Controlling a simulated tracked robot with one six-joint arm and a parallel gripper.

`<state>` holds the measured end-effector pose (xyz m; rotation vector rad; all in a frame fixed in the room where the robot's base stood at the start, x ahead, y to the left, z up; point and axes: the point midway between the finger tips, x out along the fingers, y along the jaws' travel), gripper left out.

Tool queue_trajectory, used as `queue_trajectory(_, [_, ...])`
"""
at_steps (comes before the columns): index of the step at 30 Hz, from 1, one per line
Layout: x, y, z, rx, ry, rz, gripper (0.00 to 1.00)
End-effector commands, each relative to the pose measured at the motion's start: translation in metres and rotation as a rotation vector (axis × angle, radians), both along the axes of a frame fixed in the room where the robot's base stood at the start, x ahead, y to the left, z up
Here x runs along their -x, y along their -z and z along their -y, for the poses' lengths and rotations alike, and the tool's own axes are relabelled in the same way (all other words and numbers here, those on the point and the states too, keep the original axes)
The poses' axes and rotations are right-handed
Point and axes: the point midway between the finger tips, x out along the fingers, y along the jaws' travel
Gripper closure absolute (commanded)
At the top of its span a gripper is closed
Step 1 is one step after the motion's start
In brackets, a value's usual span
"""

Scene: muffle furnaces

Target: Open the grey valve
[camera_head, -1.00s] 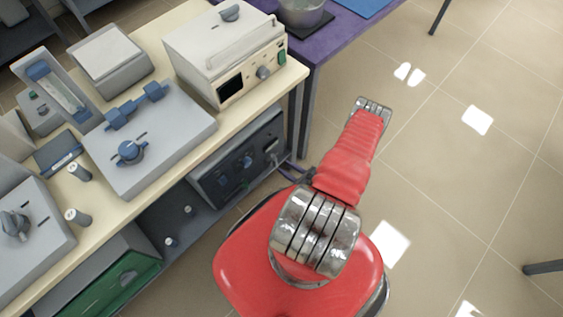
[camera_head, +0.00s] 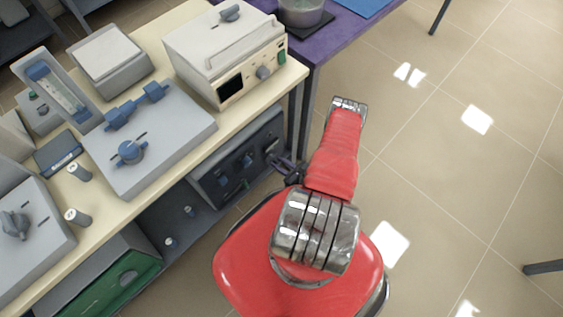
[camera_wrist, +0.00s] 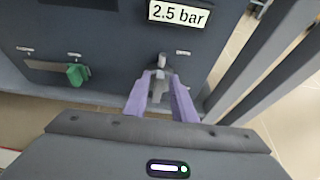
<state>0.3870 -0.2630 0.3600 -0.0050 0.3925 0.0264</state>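The grey valve (camera_wrist: 161,62) is on a dark panel in the wrist view, just beneath a label reading "2.5 bar". My gripper (camera_wrist: 160,80) has two purple fingers, one on each side of the valve's handle. The fingers stand apart. I cannot tell whether they touch the handle. In the head view, the dark panel (camera_head: 238,160) sits under the bench, and my gripper (camera_head: 284,164) shows small at its right end, partly hidden by my arm.
A green valve (camera_wrist: 77,74) is on the same panel, left of the grey one. Grey posts (camera_wrist: 245,60) stand close on the right. The cream bench (camera_head: 105,212) overhangs the panel and carries a furnace (camera_head: 228,60). Tiled floor (camera_head: 460,190) lies open on the right.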

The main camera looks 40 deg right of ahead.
Motion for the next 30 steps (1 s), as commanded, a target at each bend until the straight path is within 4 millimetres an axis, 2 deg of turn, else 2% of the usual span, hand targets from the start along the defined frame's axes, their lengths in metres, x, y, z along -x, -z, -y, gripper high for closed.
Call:
queue_trajectory(10, [0.0001, 0.0, -0.0002, 0.0, 0.0, 0.0, 1.0])
queue_trajectory(20, [-0.0001, 0.0, -0.0013, 0.017, -0.002, 0.0, 1.0])
queue_trajectory(30, [0.0001, 0.001, -0.0084, 0.182, -0.003, 0.005, 1.0])
